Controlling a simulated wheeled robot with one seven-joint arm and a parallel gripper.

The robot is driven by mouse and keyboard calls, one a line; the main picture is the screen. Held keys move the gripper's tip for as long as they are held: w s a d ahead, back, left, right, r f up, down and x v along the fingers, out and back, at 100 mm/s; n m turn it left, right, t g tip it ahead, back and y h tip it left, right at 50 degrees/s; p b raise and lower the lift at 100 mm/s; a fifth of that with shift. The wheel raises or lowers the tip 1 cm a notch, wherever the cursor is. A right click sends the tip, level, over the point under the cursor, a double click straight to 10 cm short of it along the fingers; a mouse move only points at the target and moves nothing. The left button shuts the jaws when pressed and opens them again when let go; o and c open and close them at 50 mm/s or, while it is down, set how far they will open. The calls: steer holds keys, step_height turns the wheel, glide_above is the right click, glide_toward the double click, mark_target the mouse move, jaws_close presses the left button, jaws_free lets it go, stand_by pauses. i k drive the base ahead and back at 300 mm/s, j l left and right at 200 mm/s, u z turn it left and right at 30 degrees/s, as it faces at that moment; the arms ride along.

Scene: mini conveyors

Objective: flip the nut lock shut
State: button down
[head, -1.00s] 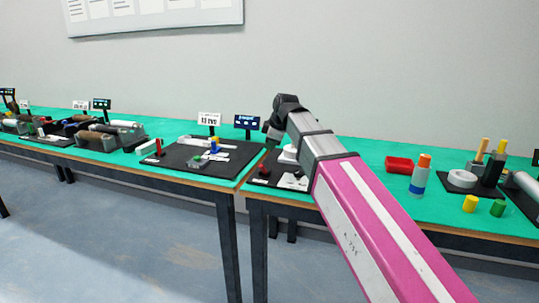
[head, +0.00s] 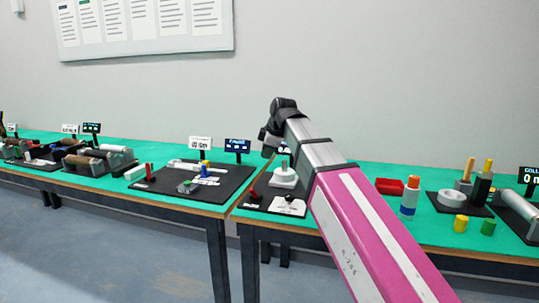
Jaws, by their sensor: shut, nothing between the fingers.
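My gripper (head: 268,151) is small, dark and partly hidden at the far end of my arm. It is shut and empty, above the near left part of the right table. Below it is a black board (head: 268,206) with a red knob (head: 252,195), a black knob (head: 289,198) and a white round base with a grey post (head: 284,174). I cannot tell which part is the nut lock. My arm hides the board's right side.
The left table's black board (head: 160,189) holds a red lever (head: 149,172) and a blue-and-yellow post (head: 205,168). Right of my arm are a red tray (head: 389,186), an orange-topped bottle (head: 410,197), a yellow cylinder (head: 460,223) and a green cylinder (head: 488,227).

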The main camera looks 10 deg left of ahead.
mark_target(254, 194)
steer(key=k, duration=1)
